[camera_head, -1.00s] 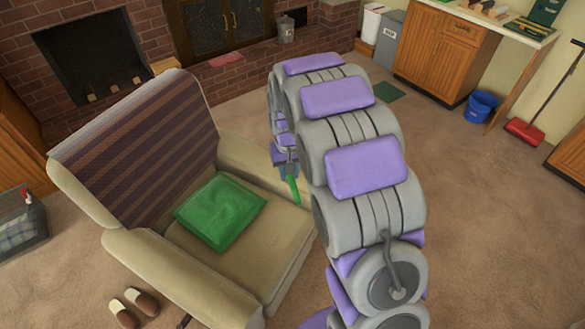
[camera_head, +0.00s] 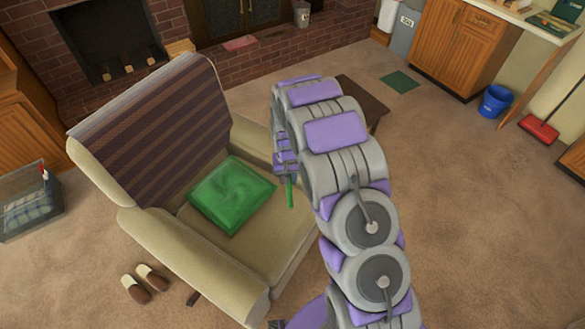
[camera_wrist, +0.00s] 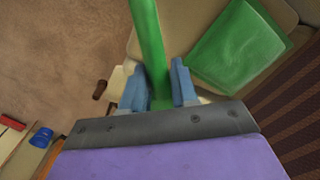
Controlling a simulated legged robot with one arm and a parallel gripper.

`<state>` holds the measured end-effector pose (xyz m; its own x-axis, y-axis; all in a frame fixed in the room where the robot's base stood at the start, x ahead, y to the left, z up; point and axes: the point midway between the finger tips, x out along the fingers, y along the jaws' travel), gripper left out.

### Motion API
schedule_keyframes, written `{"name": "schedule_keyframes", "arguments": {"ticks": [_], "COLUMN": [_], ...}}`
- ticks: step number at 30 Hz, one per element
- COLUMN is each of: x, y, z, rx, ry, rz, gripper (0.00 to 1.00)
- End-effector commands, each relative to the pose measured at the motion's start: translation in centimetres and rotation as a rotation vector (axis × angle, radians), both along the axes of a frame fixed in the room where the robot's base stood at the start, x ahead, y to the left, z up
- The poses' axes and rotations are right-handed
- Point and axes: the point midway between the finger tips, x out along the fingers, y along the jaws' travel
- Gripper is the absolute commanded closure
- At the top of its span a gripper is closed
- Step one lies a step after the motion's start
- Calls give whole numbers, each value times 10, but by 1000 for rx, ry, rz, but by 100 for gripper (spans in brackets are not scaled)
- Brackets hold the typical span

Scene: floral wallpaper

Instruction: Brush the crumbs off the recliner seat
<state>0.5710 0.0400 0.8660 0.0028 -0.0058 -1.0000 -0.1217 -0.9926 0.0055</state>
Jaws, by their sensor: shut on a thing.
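The beige recliner (camera_head: 245,275) stands at the left of the head view, with a dark striped throw (camera_head: 150,140) over its back. A green cushion (camera_head: 232,194) lies on the recliner seat (camera_head: 262,243); both also show at the upper right of the wrist view, the cushion (camera_wrist: 238,48) most clearly. My gripper (camera_head: 287,172) is near the seat's right side and the right armrest. It is shut on a green handle, which points away between the blue fingers (camera_wrist: 157,88) in the wrist view (camera_wrist: 148,38). I cannot make out a brush head or any crumbs.
A dark low table (camera_head: 362,98) stands behind my arm. Slippers (camera_head: 145,283) lie left of the recliner, near a clear bin (camera_head: 30,215). Carpet at right is open.

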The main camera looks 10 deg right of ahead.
Motion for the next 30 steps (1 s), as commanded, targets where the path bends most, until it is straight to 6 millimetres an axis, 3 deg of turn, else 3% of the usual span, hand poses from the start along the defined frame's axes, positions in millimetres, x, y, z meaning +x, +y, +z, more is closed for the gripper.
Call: {"name": "schedule_keyframes", "arguments": {"ticks": [17, 30], "x": [-11, -38], "y": [33, 60], "z": [-90, -157], "rx": [-2, -2], "ry": [2, 6], "rz": [-56, -101], "gripper": [100, 100]}}
